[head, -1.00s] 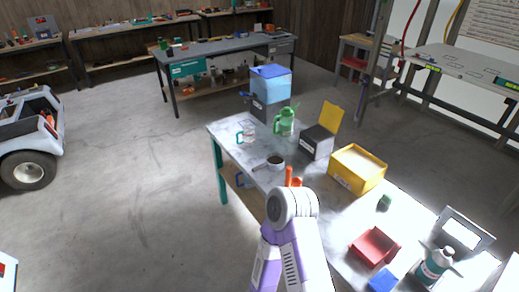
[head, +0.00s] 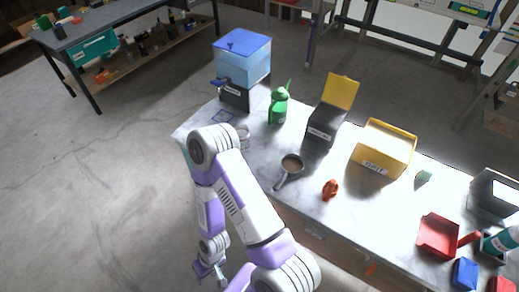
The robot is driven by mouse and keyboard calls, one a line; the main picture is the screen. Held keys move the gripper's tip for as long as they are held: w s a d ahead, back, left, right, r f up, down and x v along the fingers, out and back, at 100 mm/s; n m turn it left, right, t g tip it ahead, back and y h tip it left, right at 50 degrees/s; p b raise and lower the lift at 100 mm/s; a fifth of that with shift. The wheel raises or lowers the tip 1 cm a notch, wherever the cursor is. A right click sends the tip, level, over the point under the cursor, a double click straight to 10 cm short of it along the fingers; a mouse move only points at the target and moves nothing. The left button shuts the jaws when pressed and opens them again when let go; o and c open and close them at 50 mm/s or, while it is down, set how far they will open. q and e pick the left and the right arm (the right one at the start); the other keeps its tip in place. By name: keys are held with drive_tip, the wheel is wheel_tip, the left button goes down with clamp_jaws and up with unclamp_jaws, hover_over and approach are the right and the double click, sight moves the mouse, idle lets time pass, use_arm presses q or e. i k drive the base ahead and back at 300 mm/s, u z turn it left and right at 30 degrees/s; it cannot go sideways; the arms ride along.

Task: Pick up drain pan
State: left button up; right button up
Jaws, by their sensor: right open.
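A small round grey pan with a long handle (head: 291,164), which I take to be the drain pan, sits upright on the light worktable (head: 255,160). Its inside looks brownish, and its handle points toward the near edge. My right arm bends at the elbow left of the pan and hangs down in front of the table. My right gripper (head: 212,274) is low at the bottom of the view, off the table's near side, open and well apart from the pan. My left gripper does not show.
A green can (head: 279,106), a black bin with a yellow lid (head: 327,125) and a yellow box (head: 384,150) stand behind the pan. An orange object (head: 330,189) lies right of it. A red tray (head: 437,238) is farther right. My forearm partly covers a clear jar (head: 243,134).

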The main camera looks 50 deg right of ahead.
sight(292, 164)
drive_tip(key=z, duration=0.05)
drive_tip(key=i, duration=0.35)
drive_tip(key=z, duration=2.75)
